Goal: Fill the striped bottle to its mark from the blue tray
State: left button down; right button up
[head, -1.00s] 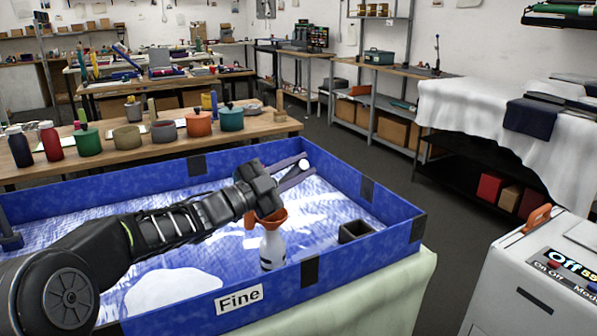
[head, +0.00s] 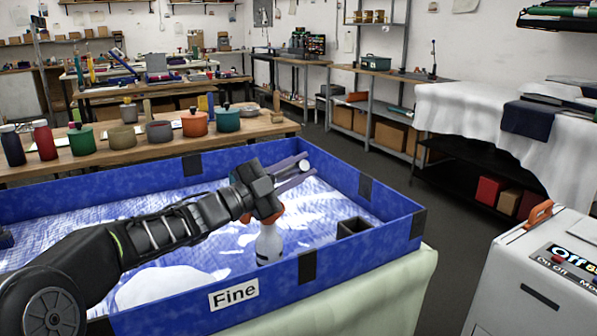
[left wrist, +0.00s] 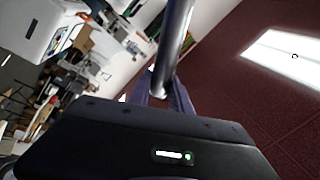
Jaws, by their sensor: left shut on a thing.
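The blue tray (head: 279,282), labelled "Fine", holds white and bluish material with a pale mound at its near left. A white bottle (head: 269,245) stands in it near the front wall, with an orange funnel-like piece (head: 275,217) at its top, partly hidden by my left gripper. In the left wrist view the handle (left wrist: 173,50) is a shiny metal rod. What is on its other end is hidden.
A small dark square box (head: 354,228) sits in the tray's right corner. A white machine with a display (head: 545,270) stands at the right. A wooden table with pots (head: 195,124) is behind the tray. The tray's walls surround the bottle.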

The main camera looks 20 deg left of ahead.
pick_arm(q)
jog(key=shift+s+d+f+m+h+b, duration=0.75)
jog(key=shift+f+m+b, duration=1.45)
jog(key=shift+b, duration=2.15)
pick_arm(e)
jog(key=shift+f, duration=4.55)
pick_arm(q)
notch_tip(320, 180, up, 13)
jog(key=n+y+p, duration=0.5)
jog(key=n+p, duration=1.1)
jog(key=p, duration=2.2)
send_over(286, 169)
jog(key=w+a, duration=0.4)
jog(key=shift+w+a+f+n+g, duration=0.2)
jog(key=shift+w+f+n+g, duration=0.15)
jog(key=shift+n, duration=0.25)
pick_arm(e)
notch_tip(286, 169, up, 37)
jog(key=s, duration=0.1)
jog(key=shift+d+g, duration=0.3)
jog(key=shift+d, duration=0.1)
pick_arm(q)
jog(key=shift+r, duration=0.15)
notch_tip(286, 169, up, 5)
jog(key=shift+f, duration=0.1)
jog(key=shift+s, duration=0.1)
pick_arm(e)
jog(key=shift+s+f, duration=0.1)
